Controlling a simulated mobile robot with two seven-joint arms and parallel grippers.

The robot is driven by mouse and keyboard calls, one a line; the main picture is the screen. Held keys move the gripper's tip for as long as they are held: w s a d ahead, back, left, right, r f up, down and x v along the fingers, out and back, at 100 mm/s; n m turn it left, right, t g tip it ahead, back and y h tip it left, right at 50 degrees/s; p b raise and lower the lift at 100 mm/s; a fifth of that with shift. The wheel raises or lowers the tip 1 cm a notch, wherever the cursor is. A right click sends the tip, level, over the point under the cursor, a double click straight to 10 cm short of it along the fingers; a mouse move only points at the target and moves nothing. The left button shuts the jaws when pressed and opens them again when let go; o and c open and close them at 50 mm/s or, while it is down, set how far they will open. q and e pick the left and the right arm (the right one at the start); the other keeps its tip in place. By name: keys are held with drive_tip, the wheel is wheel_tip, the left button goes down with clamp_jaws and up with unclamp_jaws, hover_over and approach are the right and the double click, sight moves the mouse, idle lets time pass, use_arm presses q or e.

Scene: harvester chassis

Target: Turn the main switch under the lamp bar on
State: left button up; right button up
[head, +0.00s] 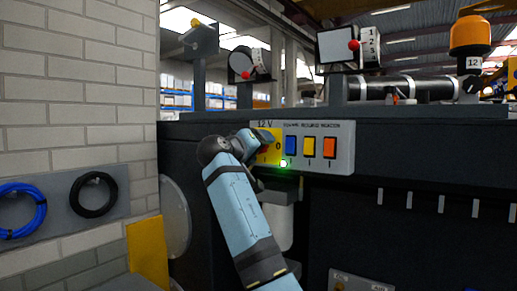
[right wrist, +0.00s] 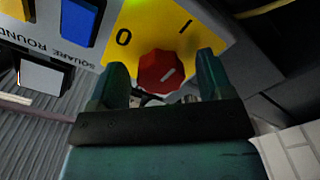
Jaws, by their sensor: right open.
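The main switch is a red knob (right wrist: 160,71) on a yellow plate (right wrist: 150,22) marked 0 and I, seen close up in the right wrist view. Its white mark slants up and right, toward the I side. My right gripper (right wrist: 161,66) is open, with one finger on each side of the knob; I cannot tell whether they touch it. In the head view the right gripper (head: 264,147) is at the left end of the switch panel (head: 343,150) and mostly covers the knob. A green light (head: 284,163) glows at the panel's lower edge. My left gripper is out of view.
Blue (head: 291,145), yellow (head: 309,147) and orange (head: 330,148) rockers sit right of the main switch. Lamps with red knobs (head: 354,45) and an orange beacon (head: 470,36) stand above the dark chassis. A brick wall (head: 80,90) bounds the left.

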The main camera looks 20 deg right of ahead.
drive_tip(key=b+v, duration=0.2)
drive_tip(key=v, duration=1.1)
drive_tip(key=shift+s+a+b, duration=0.2)
drive_tip(key=shift+a+b, duration=0.05)
drive_tip(key=shift+b, duration=0.1)
